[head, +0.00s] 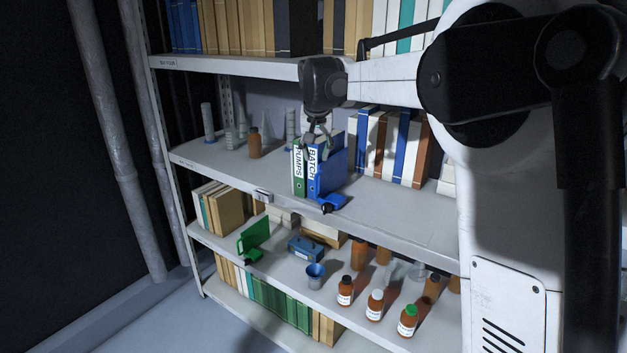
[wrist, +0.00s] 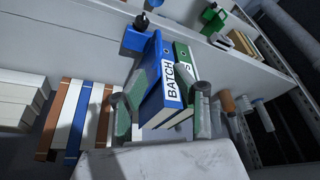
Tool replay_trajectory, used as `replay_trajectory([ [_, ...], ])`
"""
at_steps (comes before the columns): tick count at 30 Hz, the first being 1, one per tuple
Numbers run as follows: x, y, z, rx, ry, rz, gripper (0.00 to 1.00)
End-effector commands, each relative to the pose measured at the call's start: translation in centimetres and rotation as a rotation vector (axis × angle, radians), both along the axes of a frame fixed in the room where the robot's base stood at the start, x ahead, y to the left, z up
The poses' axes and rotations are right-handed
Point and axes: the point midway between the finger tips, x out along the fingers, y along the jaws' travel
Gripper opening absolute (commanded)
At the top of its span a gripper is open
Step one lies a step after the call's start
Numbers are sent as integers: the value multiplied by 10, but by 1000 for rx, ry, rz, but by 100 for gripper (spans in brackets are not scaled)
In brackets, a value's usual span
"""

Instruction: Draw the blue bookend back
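The blue bookend (head: 332,174) stands on the middle shelf, against the right side of the blue BATCH binder (head: 313,172). Its foot (head: 334,204) with a dark knob sticks out toward the shelf's front edge. The green PUMPS binder (head: 299,170) stands left of BATCH. My gripper (head: 317,140) is above and behind the binder tops.
A row of blue, white and brown books (head: 392,148) stands to the right, with a gap between. A brown bottle (head: 255,143) and grey cylinders stand left. The shelf above (head: 235,64) is close over my gripper. Bottles and a green bookend (head: 254,236) are below.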

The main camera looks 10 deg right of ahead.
Motion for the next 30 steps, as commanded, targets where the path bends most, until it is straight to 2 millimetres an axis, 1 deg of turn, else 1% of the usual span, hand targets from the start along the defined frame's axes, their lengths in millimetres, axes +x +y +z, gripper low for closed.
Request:
replay_trajectory([
  [5,8,-2,-20,0,0,0,28],
  [15,32,-7,-78,0,0,0,28],
  [21,43,-9,-106,0,0,0,28],
  [25,47,-10,-118,0,0,0,28],
  [30,50,-11,-124,0,0,0,28],
])
